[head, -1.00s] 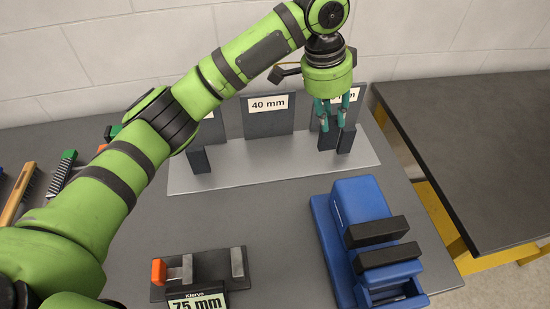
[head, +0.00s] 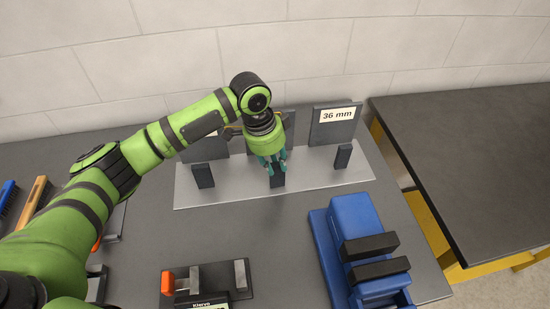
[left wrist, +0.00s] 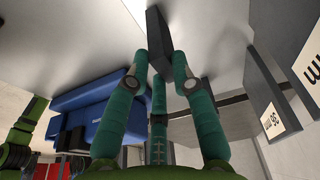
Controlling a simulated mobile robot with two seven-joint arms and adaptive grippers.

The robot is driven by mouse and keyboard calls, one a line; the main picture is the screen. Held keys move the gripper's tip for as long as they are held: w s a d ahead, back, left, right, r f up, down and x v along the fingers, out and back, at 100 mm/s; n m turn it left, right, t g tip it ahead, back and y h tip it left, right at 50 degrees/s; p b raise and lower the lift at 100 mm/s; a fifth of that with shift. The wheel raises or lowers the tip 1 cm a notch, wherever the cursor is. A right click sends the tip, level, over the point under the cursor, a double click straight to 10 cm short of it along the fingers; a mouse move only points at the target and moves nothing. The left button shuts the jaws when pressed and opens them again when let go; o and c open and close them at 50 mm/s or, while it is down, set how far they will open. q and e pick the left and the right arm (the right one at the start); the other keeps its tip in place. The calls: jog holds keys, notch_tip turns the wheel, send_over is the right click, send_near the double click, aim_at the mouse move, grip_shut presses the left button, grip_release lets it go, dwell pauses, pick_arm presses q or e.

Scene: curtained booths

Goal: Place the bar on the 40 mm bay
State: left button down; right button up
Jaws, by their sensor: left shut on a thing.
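My left gripper (head: 273,166) is shut on a dark bar (head: 278,181), held upright over the middle of the light grey plate (head: 320,177). In the left wrist view the fingers (left wrist: 160,72) close around the lower part of that bar (left wrist: 157,30) as pictured. The bar is in front of the middle panel, whose label my arm hides; an earlier head frame shows it as 40 mm. I cannot tell whether the bar touches the plate. A similar bar (head: 343,157) stands before the 36 mm panel (head: 334,126), and another (head: 203,176) before the left panel.
A blue vise (head: 352,235) with dark jaws stands at the front right. A measuring device (head: 212,278) with an orange end lies at the front. Tools, including a wooden-handled one (head: 35,198), lie at the left. A second dark table (head: 470,150) is at the right.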

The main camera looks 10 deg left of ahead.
pick_arm(q)
jog(key=shift+d+f, duration=0.1)
jog(key=shift+f, duration=0.05)
jog(key=c, duration=1)
grip_release()
jog(key=shift+f, duration=0.1)
jog(key=shift+r, duration=0.55)
jog(key=b+v, duration=0.2)
jog(key=v, duration=0.9)
jog(key=shift+a+r+b, duration=0.1)
jog(key=shift+a+b, duration=0.1)
jog(key=shift+b, duration=0.1)
jog(key=shift+s, duration=0.1)
